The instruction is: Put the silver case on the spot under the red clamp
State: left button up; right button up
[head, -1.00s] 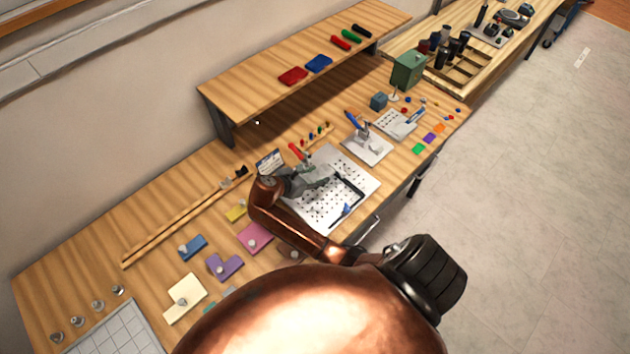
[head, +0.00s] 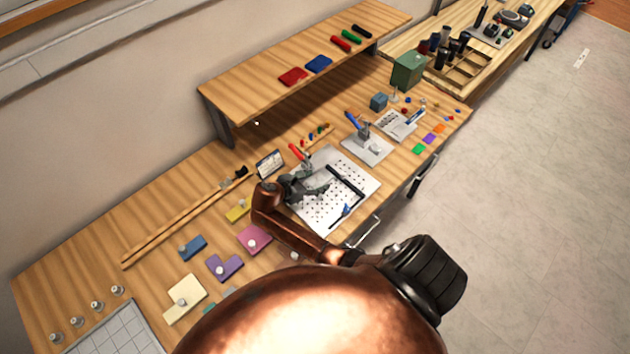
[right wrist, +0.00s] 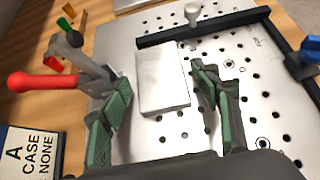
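The silver case (right wrist: 162,80) is a flat pale block on the perforated metal plate (right wrist: 225,35), in the right wrist view. My right gripper (right wrist: 160,78) is open, with one green-padded finger on each side of the case and visible gaps beside it. The red clamp (right wrist: 45,82) stands just left of the case, its red handle pointing left; its metal arm is partly behind my left-hand finger. In the head view the red clamp (head: 297,152) is at the plate's back edge and my right gripper (head: 312,187) is low over the plate. My left gripper is out of view.
A black bar (right wrist: 205,27) and a blue-handled part (right wrist: 310,43) lie at the plate's far and right sides. A sign reading "A CASE NONE" (right wrist: 32,150) stands by the clamp. A blue clamp fixture (head: 366,148) stands to the right. A shelf (head: 262,85) overhangs behind.

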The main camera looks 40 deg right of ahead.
jog(key=shift+r, duration=0.1)
jog(key=shift+a+r, duration=0.2)
jog(key=shift+a, duration=0.1)
jog(key=v, duration=1.1)
jog(key=shift+a+r, duration=0.1)
jog(key=shift+r, duration=0.1)
dwell(0.6)
